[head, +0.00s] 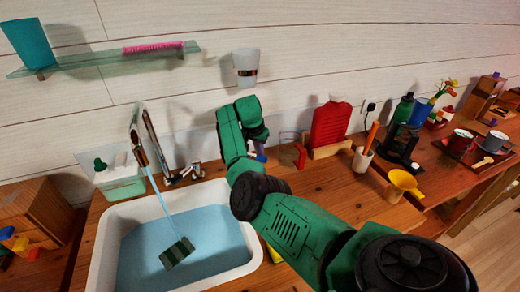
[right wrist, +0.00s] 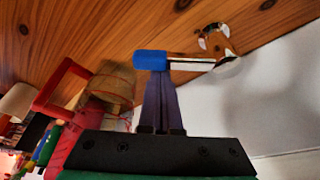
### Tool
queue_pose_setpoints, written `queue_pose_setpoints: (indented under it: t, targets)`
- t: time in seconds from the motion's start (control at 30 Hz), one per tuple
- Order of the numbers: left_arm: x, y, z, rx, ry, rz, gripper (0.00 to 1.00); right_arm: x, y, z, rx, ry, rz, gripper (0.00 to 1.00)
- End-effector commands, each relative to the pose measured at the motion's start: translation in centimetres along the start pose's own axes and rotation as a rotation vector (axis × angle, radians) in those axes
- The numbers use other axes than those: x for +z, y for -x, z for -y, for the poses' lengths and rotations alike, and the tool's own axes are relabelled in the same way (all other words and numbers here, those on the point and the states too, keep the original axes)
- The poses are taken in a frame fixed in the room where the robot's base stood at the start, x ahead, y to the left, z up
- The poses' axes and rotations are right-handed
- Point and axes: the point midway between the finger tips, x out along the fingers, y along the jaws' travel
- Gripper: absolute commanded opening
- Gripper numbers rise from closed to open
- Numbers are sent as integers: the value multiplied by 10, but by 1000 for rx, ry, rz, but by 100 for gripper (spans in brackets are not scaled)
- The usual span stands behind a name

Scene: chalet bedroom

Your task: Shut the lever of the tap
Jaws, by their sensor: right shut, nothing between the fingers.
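The chrome tap (head: 150,140) rises behind the left part of the white sink (head: 104,250). A thin blue stream runs from its spout into the water. In the right wrist view, a chrome lever (right wrist: 190,65) with a blue end (right wrist: 150,62) sticks out over the wooden counter. My right gripper (right wrist: 158,78) is shut and empty, its fingertips right at the blue end; I cannot tell whether they touch it. In the head view, my right gripper (head: 260,156) is right of the sink's back edge, mostly hidden by my green arm. My left gripper is not in view.
A green striped block (head: 177,253) lies in the sink. A soap dispenser (head: 118,180) stands left of the tap. A glass shelf (head: 100,61) and wall cup (head: 246,66) are above.

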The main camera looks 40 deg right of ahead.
Motion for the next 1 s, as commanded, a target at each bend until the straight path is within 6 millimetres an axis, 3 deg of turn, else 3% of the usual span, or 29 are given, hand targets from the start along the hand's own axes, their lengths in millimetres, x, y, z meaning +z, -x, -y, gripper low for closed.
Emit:
queue_pose_setpoints:
  t: [0.27, 0.73, 1.0]
  targets:
    - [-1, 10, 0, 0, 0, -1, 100, 10, 5, -1, 42, -114, 2, 0]
    - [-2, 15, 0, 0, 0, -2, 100, 40, 14, 3, 177, -499, 1, 0]
    - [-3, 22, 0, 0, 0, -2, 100, 51, 19, 8, 177, -501, 1, 0]
